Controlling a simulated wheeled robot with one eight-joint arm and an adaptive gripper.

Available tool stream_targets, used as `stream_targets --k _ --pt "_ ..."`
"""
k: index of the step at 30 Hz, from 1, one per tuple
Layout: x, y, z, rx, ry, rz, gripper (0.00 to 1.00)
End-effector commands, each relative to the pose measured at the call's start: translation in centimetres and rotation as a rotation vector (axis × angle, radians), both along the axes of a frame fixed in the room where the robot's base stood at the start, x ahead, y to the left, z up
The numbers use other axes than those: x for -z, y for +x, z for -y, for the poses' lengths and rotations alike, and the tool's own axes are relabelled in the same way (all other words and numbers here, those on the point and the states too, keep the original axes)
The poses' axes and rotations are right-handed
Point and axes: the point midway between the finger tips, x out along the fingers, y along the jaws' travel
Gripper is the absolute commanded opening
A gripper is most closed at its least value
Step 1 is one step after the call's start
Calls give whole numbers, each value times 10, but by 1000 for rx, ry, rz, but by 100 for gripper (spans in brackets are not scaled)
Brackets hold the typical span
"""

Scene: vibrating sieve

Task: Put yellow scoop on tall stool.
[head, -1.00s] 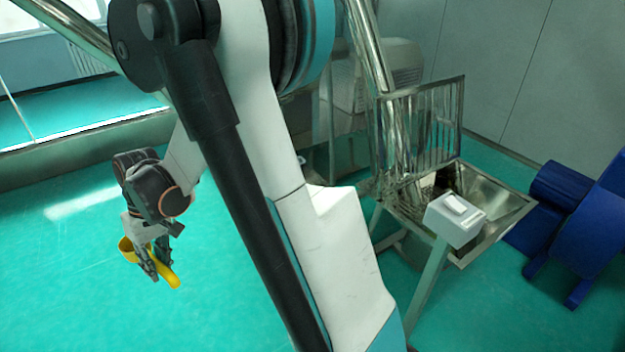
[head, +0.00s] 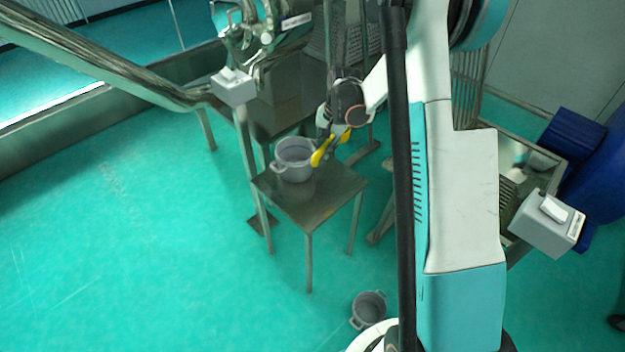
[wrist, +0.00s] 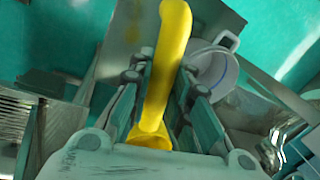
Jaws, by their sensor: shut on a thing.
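The yellow scoop (head: 322,150) is held in my gripper (head: 334,138), which is shut on it. In the wrist view the scoop (wrist: 167,65) lies between the two fingers of my gripper (wrist: 163,95), its handle pointing up the picture. A metal stool (head: 310,212) with a square top and thin legs stands below and around the scoop. The scoop appears above the back part of the stool top; I cannot tell the exact gap. The stool top also shows in the wrist view (wrist: 119,42).
A grey two-handled pot (head: 294,160) stands on the stool, just left of the scoop; it also shows in the wrist view (wrist: 212,72). Another grey pot (head: 369,308) is on the floor. Sieve machinery with a control box (head: 234,87) stands behind. Floor at left is clear.

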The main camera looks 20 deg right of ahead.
Motion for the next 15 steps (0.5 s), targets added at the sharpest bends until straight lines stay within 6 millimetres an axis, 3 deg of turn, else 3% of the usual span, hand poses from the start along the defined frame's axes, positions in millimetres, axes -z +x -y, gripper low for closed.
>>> stream_targets --k 3,6,11,15 --pt "16 11 29 154 5 7 0" --pt "25 15 39 221 9 9 0" --pt "51 16 43 246 10 11 0" --pt "86 16 43 244 10 11 0"
